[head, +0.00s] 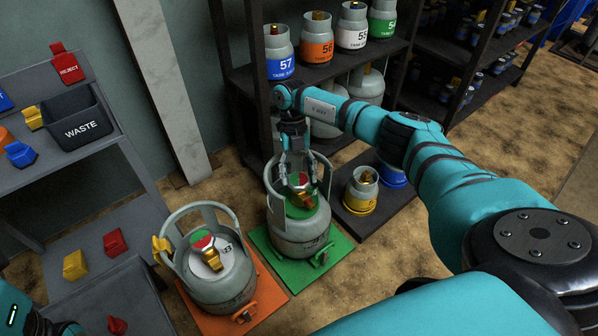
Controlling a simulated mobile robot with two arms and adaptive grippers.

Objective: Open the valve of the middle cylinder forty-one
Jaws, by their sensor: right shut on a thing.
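A grey gas cylinder (299,232) with a collar handle and a green band round its neck stands upright on a green mat (341,246). A brass valve (301,200) with a red and green top shows inside its collar. My right gripper (299,181) points down into the collar from above and is shut on the valve. The fingers partly hide the valve top. I cannot read a number on this cylinder. Of my left arm only a part shows at the bottom left corner; its fingertips are out of sight.
A second grey cylinder (222,283) with a red and green valve top stands on an orange mat (272,284), left of the first. A grey shelf unit at left carries a black WASTE bin (79,124) and coloured clips. A dark rack behind holds small numbered cylinders (316,42).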

